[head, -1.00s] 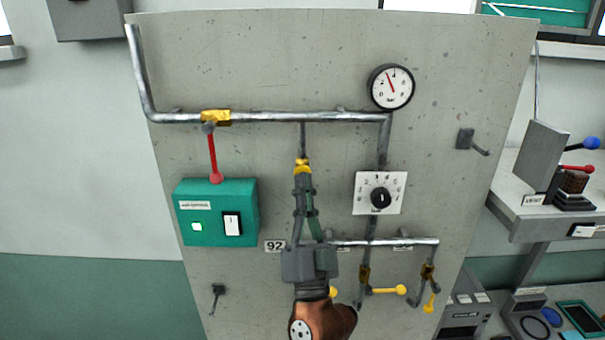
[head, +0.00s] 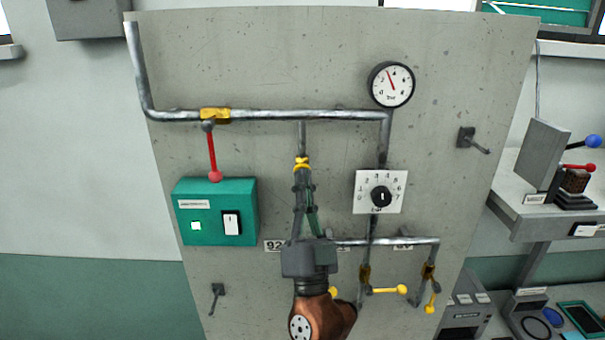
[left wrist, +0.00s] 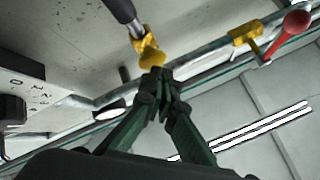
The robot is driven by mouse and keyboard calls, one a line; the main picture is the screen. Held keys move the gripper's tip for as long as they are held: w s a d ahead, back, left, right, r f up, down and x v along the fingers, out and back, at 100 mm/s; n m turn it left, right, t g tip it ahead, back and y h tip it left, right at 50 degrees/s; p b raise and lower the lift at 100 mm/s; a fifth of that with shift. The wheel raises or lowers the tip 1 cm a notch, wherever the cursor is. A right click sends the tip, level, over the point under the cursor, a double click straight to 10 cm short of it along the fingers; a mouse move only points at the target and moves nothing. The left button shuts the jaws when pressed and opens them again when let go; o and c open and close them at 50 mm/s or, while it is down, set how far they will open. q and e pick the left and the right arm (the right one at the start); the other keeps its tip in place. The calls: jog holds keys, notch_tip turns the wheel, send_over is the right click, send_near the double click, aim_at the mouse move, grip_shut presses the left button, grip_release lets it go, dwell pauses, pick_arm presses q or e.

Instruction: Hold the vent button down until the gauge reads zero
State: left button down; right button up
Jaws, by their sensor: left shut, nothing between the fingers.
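The vent button (head: 302,162) is the yellow piece at the lower end of the short vertical pipe mid-panel. It also shows in the left wrist view (left wrist: 151,57), just beyond my fingertips. My left gripper (head: 302,175) is shut and empty, pointing up from below, its tips right at the button. They look touching or nearly so; I cannot tell whether the button is pressed in. The gripper tips (left wrist: 158,76) also show in the left wrist view. The round gauge (head: 391,85) is at the upper right of the panel; its needle points up and slightly left, off zero.
A dial on a white plate (head: 381,192) is right of the gripper. A green box with a switch (head: 215,212) and a red-handled valve lever (head: 213,155) are left. Yellow-handled valves (head: 389,290) are lower right. Hooks (head: 468,138) stick out from the panel.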

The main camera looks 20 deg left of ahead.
pick_arm(q)
jog(key=shift+w+a+b, duration=0.15)
jog(key=shift+w+b, duration=0.25)
jog(key=shift+w, duration=0.15)
dwell(0.8)
dwell(0.9)
dwell(1.2)
dwell(1.0)
jog(key=shift+s+d, duration=0.3)
jog(key=shift+s, duration=0.6)
jog(key=shift+s, duration=0.1)
jog(key=shift+s+d, duration=0.2)
jog(key=shift+s, duration=0.6)
jog(key=shift+s+d, duration=0.25)
jog(key=shift+s, duration=0.5)
jog(key=shift+s+d, duration=0.2)
jog(key=shift+s, duration=0.6)
jog(key=shift+w+f, duration=0.1)
